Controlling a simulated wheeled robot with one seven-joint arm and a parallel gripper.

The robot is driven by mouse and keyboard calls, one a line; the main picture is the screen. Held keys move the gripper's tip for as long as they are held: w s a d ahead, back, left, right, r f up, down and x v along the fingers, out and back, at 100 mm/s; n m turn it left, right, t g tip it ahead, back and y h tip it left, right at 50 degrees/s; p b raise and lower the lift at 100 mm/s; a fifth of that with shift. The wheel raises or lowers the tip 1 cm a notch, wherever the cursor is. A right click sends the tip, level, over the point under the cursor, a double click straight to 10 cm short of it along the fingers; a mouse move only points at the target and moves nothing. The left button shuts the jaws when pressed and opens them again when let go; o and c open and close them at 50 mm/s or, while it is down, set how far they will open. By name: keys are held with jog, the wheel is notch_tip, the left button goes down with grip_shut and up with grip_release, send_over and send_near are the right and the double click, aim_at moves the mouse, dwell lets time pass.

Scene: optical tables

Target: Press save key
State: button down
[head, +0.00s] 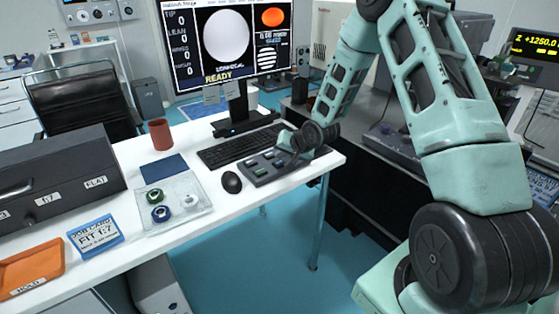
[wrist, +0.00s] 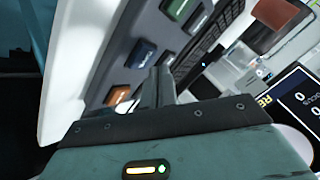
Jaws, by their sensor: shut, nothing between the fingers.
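A dark grey key pad (head: 262,173) lies on the white table, right of the mouse and in front of the keyboard. The key labels are too small to read, so I cannot tell which is the save key. My gripper (wrist: 160,75) is shut and empty, its fingers over the pad near the blue key. Contact cannot be told. In the head view my gripper (head: 288,143) is at the pad's right end, partly hidden.
The keyboard (head: 240,147) and the monitor (head: 230,45), reading READY, stand behind the pad. The mouse (head: 232,182), a clear tray (head: 172,203) with rings and a red-brown cup (head: 160,134) are to the left. The table's edge is close to the pad.

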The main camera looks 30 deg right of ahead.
aim_at(282, 164)
dwell(0.3)
notch_tip(282, 164, up, 5)
jog(key=p, duration=0.4)
dwell(0.8)
jog(key=s+a+r+n+g, duration=0.1)
jog(key=s+a+r+n, duration=0.2)
jog(key=a, duration=0.4)
jog(key=s+a+r+n+g, duration=0.2)
jog(key=s+a+r, duration=0.1)
jog(key=s+a, duration=0.3)
jog(key=s+a+r+n+g, duration=0.1)
jog(key=s+a+r+n, duration=0.15)
jog(key=a, duration=0.55)
jog(key=s+a+r+n+g, duration=0.1)
jog(key=s+a+r+n, duration=0.1)
jog(key=s, duration=0.7)
jog(key=s+a+r+n+g, duration=0.2)
jog(key=s+a+n, duration=0.1)
jog(key=s, duration=0.5)
jog(key=s+a+r+n+g, duration=0.2)
jog(key=s+a, duration=0.1)
jog(key=s, duration=0.6)
jog(key=shift+s+r+h, duration=0.3)
jog(key=shift+n, duration=0.25)
